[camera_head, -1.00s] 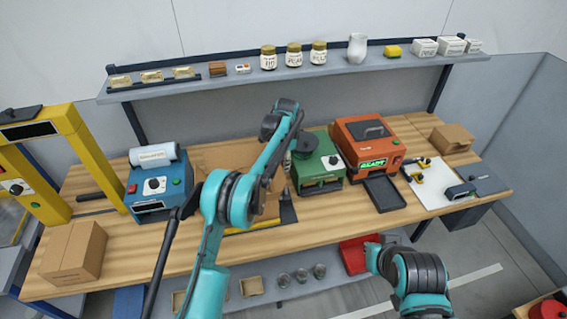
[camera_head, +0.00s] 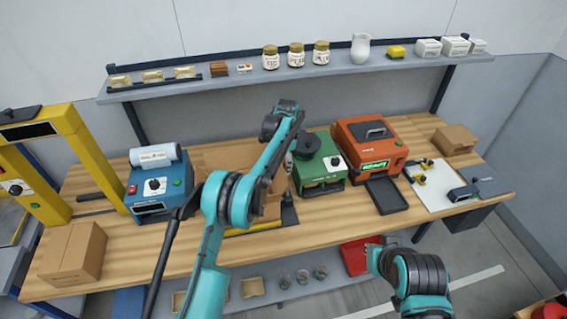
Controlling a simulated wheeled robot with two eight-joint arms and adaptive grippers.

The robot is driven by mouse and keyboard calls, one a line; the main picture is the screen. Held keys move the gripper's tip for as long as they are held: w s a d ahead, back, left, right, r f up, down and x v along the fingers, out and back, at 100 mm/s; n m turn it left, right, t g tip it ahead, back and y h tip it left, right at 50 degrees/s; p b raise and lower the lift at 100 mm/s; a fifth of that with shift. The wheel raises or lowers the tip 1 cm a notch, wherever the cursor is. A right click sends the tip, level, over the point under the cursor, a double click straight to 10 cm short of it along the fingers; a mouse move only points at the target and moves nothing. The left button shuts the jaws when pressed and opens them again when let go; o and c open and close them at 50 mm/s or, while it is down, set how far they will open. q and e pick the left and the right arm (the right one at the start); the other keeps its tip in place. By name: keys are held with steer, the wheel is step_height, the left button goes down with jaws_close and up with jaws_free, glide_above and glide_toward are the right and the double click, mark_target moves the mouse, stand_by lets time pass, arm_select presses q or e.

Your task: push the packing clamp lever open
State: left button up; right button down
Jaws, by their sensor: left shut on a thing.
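My left gripper (camera_head: 288,164) points down from the bent teal arm, just left of the green machine. It is shut on a small dark part, which seems to be the packing clamp lever (camera_head: 288,196) at the right end of a dark base with a yellow front edge. A brown cardboard piece (camera_head: 225,156) stands on that base, partly behind my left arm. The arm and gripper hide much of the clamp, so the lever's angle cannot be told. My right arm is folded at the lower right; its gripper (camera_head: 388,240) is barely visible and its fingers are unclear.
The green machine (camera_head: 322,170) stands close right of the left gripper, then an orange machine (camera_head: 372,143) with a black tray. A blue machine (camera_head: 158,190) and a carton (camera_head: 74,253) are left. The shelf (camera_head: 220,88) runs above. The bench's front strip (camera_head: 330,218) is clear.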

stand_by(0.3)
arm_select(q)
step_height(320, 180, up, 12)
steer(key=shift+s+d, duration=0.35)
stand_by(0.3)
